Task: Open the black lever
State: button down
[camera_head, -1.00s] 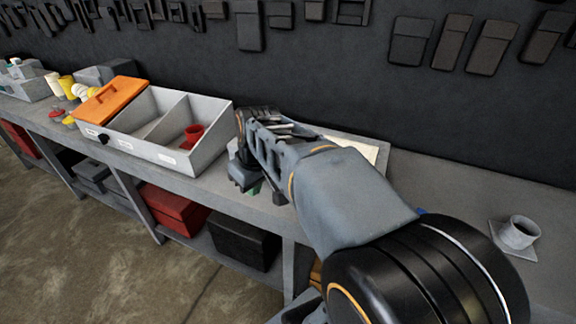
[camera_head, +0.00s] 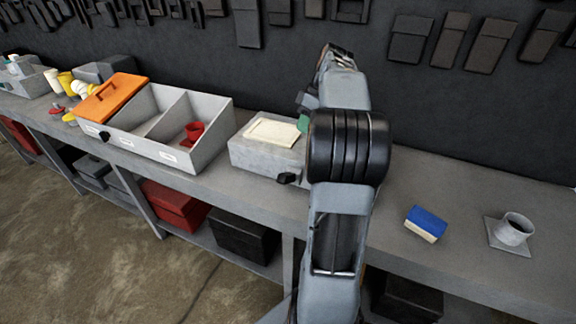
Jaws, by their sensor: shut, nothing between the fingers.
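A small black lever (camera_head: 287,178) sticks out low on the front of a grey box (camera_head: 250,158). Another black knob-like piece (camera_head: 104,136) is on the front of the white divided tray at left; I cannot tell for certain which is the task's lever. My gripper (camera_head: 305,104) is shut and empty, partly hidden by my arm. It is above and behind the grey box, apart from both black pieces. A green patch (camera_head: 303,123) shows beside my arm; I cannot tell what it belongs to.
The white tray (camera_head: 215,142) has an orange lid (camera_head: 112,97) and a red cup (camera_head: 193,132). A pale pad (camera_head: 272,132) lies on the grey box. A blue block (camera_head: 427,222) and a grey pipe collar (camera_head: 514,230) are at right. The dark wall is close behind.

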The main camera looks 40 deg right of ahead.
jog(key=p, duration=0.1)
send_near(285, 174)
jog(key=x, duration=0.2)
jog(key=w+x, duration=0.1)
jog(key=x, duration=0.2)
jog(key=shift+s+a+f, duration=0.25)
jog(key=shift+a+f, duration=0.15)
jog(key=shift+f, duration=0.35)
jog(key=shift+f, duration=0.1)
